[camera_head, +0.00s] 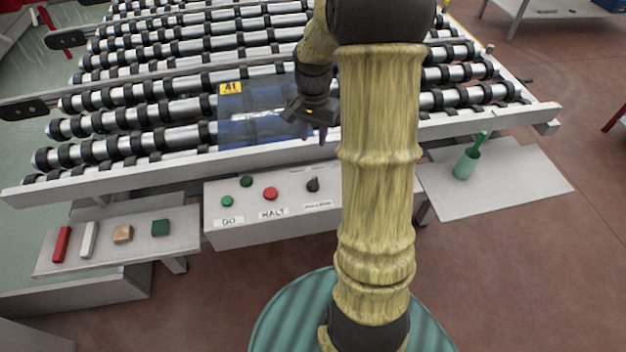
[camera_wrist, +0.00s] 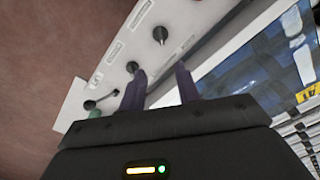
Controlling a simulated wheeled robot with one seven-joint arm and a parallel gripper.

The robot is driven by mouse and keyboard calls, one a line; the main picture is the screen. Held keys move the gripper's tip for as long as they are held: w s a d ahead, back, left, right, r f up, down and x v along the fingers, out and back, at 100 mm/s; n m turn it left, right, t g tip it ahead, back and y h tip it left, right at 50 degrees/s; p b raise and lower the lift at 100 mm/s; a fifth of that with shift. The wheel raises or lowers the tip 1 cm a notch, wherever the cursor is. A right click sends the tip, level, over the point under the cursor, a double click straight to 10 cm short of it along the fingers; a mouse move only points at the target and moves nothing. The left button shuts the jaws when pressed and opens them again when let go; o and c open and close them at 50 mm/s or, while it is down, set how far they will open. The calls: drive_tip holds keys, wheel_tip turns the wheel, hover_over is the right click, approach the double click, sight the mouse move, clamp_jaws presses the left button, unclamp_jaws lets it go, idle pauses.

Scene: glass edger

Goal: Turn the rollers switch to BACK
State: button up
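The control box (camera_head: 225,238) under the roller table has a black knob (camera_head: 313,184) right of the red HALT button. The knob also shows in the wrist view (camera_wrist: 160,34). A second dark knob (camera_wrist: 132,67) sits further along the panel in the wrist view, hidden behind my arm in the head view. The labels near both knobs are too small to read, so I cannot tell which is the rollers switch or where it points. My gripper (camera_head: 318,122) is above the table's front edge; its two fingers (camera_wrist: 160,88) are apart, with nothing between them.
The panel also has green buttons (camera_head: 227,201) and a red HALT button (camera_head: 270,193). A glass sheet (camera_head: 262,115) with a yellow tag lies on the rollers. A left shelf (camera_head: 75,262) holds several small blocks; a right shelf (camera_head: 515,180) holds a green cup (camera_head: 466,164).

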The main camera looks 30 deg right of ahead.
sight(313, 181)
wheel_tip(313, 181, down, 17)
drive_tip(key=p, duration=0.2)
drive_tip(key=shift+a+f+p, duration=0.1)
drive_tip(key=shift+f+p, duration=0.05)
drive_tip(key=shift+p, duration=0.15)
idle(0.4)
drive_tip(key=shift+c, duration=0.4)
clamp_jaws()
